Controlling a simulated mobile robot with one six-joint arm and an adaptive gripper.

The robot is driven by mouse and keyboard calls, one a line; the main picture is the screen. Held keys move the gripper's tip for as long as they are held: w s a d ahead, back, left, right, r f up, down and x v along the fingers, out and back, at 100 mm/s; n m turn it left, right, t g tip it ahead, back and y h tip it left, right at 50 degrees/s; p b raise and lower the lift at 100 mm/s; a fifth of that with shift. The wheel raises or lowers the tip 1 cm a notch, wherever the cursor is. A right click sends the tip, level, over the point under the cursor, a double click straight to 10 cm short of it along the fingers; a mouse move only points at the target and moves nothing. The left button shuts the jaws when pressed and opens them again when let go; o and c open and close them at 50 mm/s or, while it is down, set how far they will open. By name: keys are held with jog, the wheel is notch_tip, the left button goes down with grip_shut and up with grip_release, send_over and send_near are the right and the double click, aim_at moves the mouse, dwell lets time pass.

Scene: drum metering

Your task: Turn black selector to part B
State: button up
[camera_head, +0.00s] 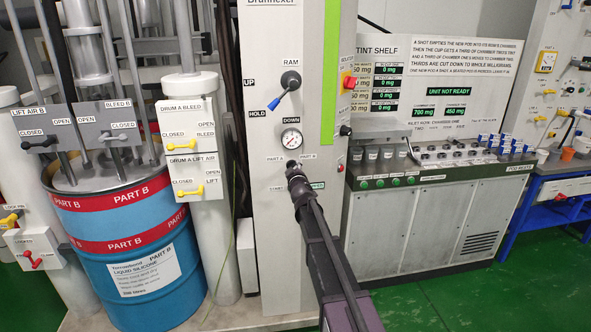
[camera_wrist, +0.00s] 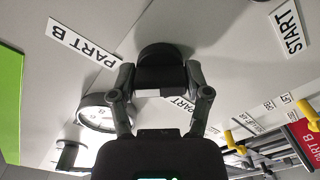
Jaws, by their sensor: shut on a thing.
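The black selector (camera_wrist: 158,53) is a round dark knob on the pale panel in the wrist view. My gripper (camera_wrist: 160,78) has one finger on each side of it and is shut on it. A PART B label (camera_wrist: 86,42) lies to the knob's upper left. Another PART label (camera_wrist: 180,104) lies below it, its end hidden by a finger. A white patch shows at the knob's lower edge; I cannot tell which label it faces. In the head view my gripper (camera_head: 294,170) meets the panel below the pressure gauge (camera_head: 291,139), covering most of the selector.
A lever with a blue tip (camera_head: 286,97) is above the gauge on the panel. The blue PART B drum (camera_head: 135,262) and the yellow-handled valves (camera_head: 187,190) stand at left. The tint shelf counter (camera_head: 412,226) is close at right. Green floor (camera_head: 460,305) is clear at lower right.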

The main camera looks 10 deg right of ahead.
jog(key=shift+a, duration=0.1)
jog(key=o, duration=1.2)
jog(key=shift+c, duration=0.2)
jog(key=shift+s, duration=0.1)
jog(key=s, duration=1.1)
jog(key=shift+s, duration=0.35)
